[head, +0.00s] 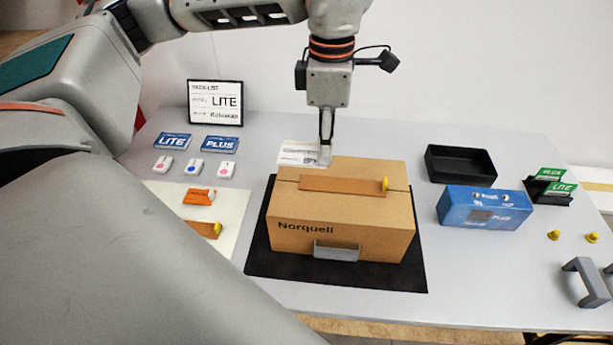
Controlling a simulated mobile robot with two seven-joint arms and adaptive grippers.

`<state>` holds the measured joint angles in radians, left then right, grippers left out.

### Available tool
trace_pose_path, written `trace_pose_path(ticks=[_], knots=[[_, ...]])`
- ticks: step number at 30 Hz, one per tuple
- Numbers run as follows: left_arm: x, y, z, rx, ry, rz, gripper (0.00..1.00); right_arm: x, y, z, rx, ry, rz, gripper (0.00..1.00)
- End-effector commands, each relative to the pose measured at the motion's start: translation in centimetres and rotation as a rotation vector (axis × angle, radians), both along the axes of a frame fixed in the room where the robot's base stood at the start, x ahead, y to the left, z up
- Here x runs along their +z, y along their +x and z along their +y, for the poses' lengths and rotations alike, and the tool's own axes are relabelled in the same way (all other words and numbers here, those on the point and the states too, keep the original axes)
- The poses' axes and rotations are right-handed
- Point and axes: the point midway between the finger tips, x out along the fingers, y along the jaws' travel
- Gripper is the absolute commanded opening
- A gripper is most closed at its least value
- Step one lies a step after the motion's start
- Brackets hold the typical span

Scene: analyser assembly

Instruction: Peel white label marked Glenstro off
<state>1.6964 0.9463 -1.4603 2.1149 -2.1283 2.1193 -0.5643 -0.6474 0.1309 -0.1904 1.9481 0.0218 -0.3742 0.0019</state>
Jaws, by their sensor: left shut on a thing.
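A white label (298,152) with small dark print, too small to read, is at the back left of the top of a brown cardboard box (343,236). The box is marked Norquell on its front. My left gripper (325,153) points down over the back edge of the box and is shut on the label's right end. The label extends left from the fingertips, partly past the box's back edge. I cannot tell whether any of it still touches the box. My right gripper is not in view.
The box stands on a black mat (272,265), with an orange-brown strip (340,184) and yellow knob (385,184) on top and a grey handle (336,251) in front. A black tray (460,164) and blue box (484,208) are right. A LITE sign (215,102) stands back left.

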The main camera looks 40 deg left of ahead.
Motion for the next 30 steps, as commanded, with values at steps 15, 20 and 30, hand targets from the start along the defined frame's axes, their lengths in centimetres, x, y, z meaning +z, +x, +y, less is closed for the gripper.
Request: trace_pose_path(ticks=[15,20,30], knots=[[-0.1,-1.7,-1.3,-0.005,-0.001,-0.002,0.0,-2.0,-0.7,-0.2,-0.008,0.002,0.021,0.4],[-0.1,-2.9,-2.2,-0.004,0.0,-0.001,0.0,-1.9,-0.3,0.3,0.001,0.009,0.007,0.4],[-0.1,-5.4,-4.0,-0.004,0.0,-0.001,0.0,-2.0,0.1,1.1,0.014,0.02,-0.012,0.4]])
